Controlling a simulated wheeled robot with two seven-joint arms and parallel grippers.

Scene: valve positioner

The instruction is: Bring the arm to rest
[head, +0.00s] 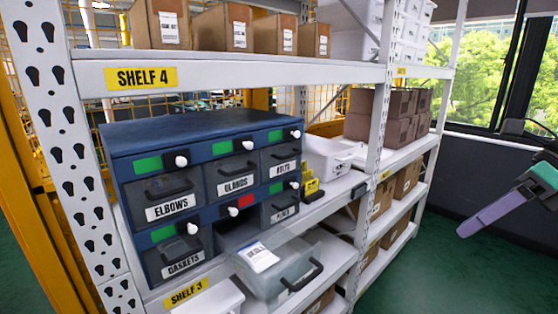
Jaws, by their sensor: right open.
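My right gripper (507,203) is at the right edge of the view, in front of the dark wall and green floor. It is open, with a long purple-grey finger pointing left and a green part above it; nothing shows between the fingers. It is well apart from the shelf and the drawer cabinet. My left gripper is not in view. The blue drawer cabinet (200,130) stands on the shelf at centre left. One clear drawer (275,280) at its lower middle is pulled out, with a white label and dark handle. The other visible drawers look closed.
A white shelf rack (230,72) fills the left and middle, holding several cardboard boxes (390,115) and a white bin (328,157). A red marker (246,200) shows above the open drawer; the other markers are green. The green floor (440,270) right of the rack is clear.

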